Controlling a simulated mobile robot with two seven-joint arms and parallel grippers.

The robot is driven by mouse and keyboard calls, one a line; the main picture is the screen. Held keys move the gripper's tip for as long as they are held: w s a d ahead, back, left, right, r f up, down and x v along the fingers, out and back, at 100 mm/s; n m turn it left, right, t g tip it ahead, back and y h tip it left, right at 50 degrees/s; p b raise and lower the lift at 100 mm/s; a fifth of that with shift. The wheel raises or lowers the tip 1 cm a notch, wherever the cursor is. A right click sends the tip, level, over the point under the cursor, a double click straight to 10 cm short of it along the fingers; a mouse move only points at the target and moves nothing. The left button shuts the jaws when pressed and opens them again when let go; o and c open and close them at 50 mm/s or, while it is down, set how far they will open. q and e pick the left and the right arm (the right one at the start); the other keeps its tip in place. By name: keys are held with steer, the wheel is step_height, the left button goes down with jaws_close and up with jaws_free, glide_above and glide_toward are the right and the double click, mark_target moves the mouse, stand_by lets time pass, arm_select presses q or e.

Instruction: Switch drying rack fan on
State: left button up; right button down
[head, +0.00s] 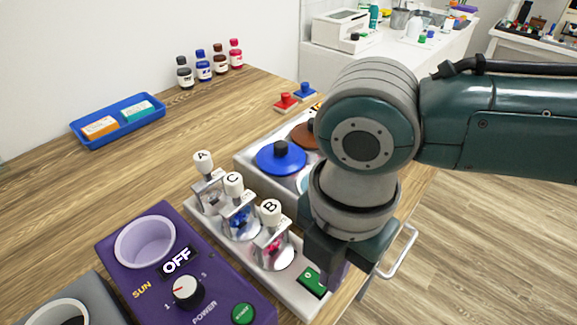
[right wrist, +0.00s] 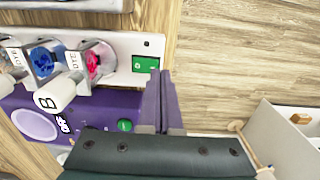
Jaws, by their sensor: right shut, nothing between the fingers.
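A pale metal rack strip (head: 300,296) runs along the table's front edge, with a green switch (head: 312,281) at its near end; I take this as the rack's fan switch. The green switch also shows in the right wrist view (right wrist: 145,64), marked with a small white sign. My right gripper (head: 333,280) is shut and empty, with purple fingers pointing down beside the switch. In the right wrist view its fingertips (right wrist: 160,73) appear just right of the switch; I cannot tell whether they touch. My left gripper is not in view.
Stands labelled A (head: 203,158), C (head: 233,183) and B (head: 271,210) rise from the strip. A purple box (head: 130,262) reading OFF, with a knob (head: 188,291), stands at left. A grey unit with a blue lidded pot (head: 280,160) lies behind. A metal handle (head: 402,255) juts out at right.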

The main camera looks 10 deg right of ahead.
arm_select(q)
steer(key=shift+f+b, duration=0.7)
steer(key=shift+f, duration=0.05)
arm_select(e)
steer(key=shift+f, duration=0.95)
arm_select(q)
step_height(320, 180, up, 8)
steer(key=p, duration=0.7)
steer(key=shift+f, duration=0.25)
arm_select(e)
step_height(320, 180, up, 7)
